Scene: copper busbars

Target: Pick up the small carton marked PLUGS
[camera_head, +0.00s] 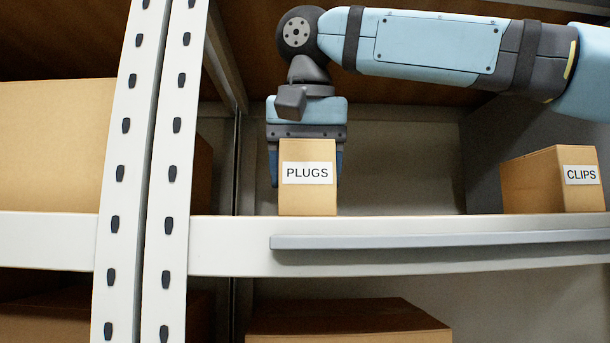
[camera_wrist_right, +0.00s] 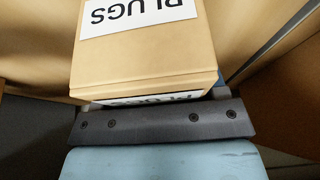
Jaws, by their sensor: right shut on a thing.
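The small carton marked PLUGS (camera_head: 307,200) stands upright on the shelf in the head view, its white label facing me. My right gripper (camera_head: 306,165) reaches down from above, with a blue finger on each side of the carton, and is shut on it. In the right wrist view the carton (camera_wrist_right: 140,62) fills the top middle, with one PLUGS label on its top and part of another on the side nearest the gripper. The carton's bottom appears at the shelf's level; I cannot tell whether it touches. My left gripper is not in view.
A carton marked CLIPS (camera_head: 545,185) stands to the right on the same shelf (camera_head: 400,227). White perforated uprights (camera_head: 170,150) stand to the left, with a large carton (camera_head: 55,145) behind them. A grey rail (camera_head: 430,240) runs along the shelf front. The shelf between the cartons is clear.

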